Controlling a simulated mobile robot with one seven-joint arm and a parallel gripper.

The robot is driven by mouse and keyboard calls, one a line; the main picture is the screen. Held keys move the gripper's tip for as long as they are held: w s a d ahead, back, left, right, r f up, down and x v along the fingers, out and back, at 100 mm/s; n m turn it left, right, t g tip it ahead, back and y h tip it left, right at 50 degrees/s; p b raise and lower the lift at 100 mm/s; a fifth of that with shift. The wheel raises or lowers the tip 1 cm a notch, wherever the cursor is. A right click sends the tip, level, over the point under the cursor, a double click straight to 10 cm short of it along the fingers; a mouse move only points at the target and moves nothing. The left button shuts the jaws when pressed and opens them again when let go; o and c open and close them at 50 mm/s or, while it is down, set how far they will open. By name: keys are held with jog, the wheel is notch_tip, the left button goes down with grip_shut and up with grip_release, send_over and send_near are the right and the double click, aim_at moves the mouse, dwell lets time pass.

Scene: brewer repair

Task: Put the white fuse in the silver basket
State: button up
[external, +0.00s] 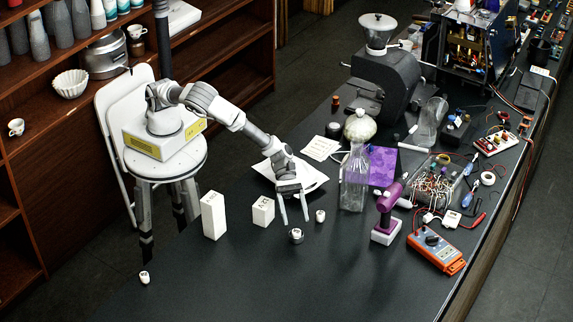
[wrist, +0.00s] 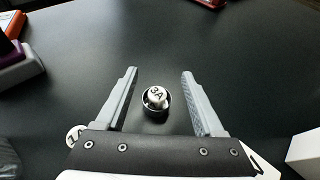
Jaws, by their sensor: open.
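A small silver basket (external: 296,241) stands on the dark counter, below my gripper. A white fuse (wrist: 157,95) marked "3A" sits in the silver basket (wrist: 154,114), its top showing above the rim; it also shows in the external view (external: 296,233). My gripper (external: 295,221) is open and empty, pointing down just above the basket. In the wrist view the basket and fuse lie between the spread fingers (wrist: 159,73), with clear gaps on both sides. Another white fuse (external: 320,216) stands right of the basket, partly hidden by my gripper in the wrist view (wrist: 74,134).
Two white blocks, one tall (external: 213,215) and one shorter (external: 263,211), stand left of the basket. A third white fuse-like piece (external: 144,277) lies at far left. A glass bottle (external: 354,185) and purple tool (external: 388,208) stand to the right. The front counter is clear.

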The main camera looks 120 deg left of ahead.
jog(key=shift+r+p, duration=0.3)
jog(key=shift+r, duration=1.3)
jog(key=s+a+r+n+t+y, duration=0.3)
jog(key=a+r+n+y, duration=0.5)
jog(key=a+r+n, duration=0.85)
jog(key=s+a+r+n+y, duration=0.1)
jog(key=s+r+n+y, duration=0.2)
jog(key=s+r+n, duration=0.55)
jog(key=s+d+f+n+g, duration=0.1)
jog(key=s+n+g, duration=0.1)
jog(key=s+n, duration=0.4)
jog(key=s+d+f+n+g+h, duration=0.1)
jog(key=s+n, duration=0.6)
jog(key=s, duration=0.8)
jog(key=s+d+f+n+g, duration=0.2)
jog(key=s+d+n+g, duration=0.1)
jog(key=s+n, duration=0.4)
jog(key=s+g, duration=0.1)
jog(key=s, duration=0.2)
jog(key=shift+s+d, duration=0.2)
jog(key=shift+d, duration=0.05)
